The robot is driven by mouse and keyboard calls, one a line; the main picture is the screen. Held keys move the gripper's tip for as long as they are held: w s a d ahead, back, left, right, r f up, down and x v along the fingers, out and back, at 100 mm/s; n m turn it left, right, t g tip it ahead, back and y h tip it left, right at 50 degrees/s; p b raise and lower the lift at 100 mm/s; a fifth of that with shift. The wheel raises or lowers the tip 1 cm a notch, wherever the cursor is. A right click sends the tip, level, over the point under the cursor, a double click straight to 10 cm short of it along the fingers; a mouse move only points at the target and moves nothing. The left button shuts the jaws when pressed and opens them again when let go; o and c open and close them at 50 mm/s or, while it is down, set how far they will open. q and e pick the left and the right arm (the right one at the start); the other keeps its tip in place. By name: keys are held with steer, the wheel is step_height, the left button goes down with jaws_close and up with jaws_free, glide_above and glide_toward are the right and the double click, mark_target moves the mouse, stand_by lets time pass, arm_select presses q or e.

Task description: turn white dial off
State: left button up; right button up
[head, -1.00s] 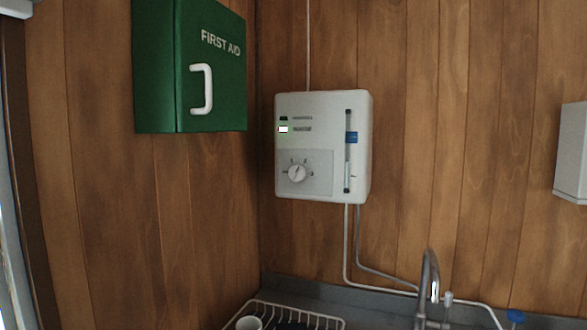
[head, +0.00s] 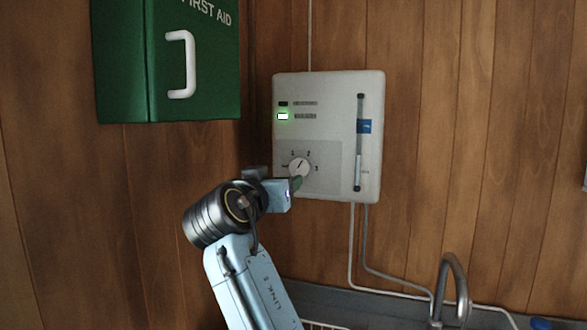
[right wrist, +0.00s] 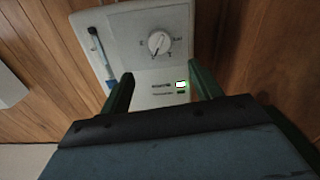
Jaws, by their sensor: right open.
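The white dial (head: 299,167) is on the lower left of a white wall unit (head: 335,84), with marks around it. Its dark pointer line tilts up and slightly right in the head view. The dial also shows in the right wrist view (right wrist: 159,42), where the unit appears turned over. My right gripper (right wrist: 160,72) is open, its two green fingers apart and nothing between them. In the head view its fingertips (head: 297,183) are just below the dial; whether they touch the unit I cannot tell. My left gripper is not in view.
A lit green indicator (head: 283,116) is above the dial. A slider with a blue marker (head: 364,126) is on the unit's right side. A green first aid cabinet (head: 120,60) hangs at left. Pipes and a tap (head: 455,275) are below right.

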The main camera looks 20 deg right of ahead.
mark_target(297, 169)
steer(key=p+x, duration=0.2)
steer(key=x, duration=1)
steer(key=shift+d+r+p, duration=0.1)
steer(key=shift+r+p, duration=0.1)
steer(key=shift+p, duration=0.2)
steer(key=shift+w+d+f, duration=0.1)
steer(key=shift+w+d, duration=0.2)
steer(key=shift+w, duration=0.1)
steer(key=c, duration=1)
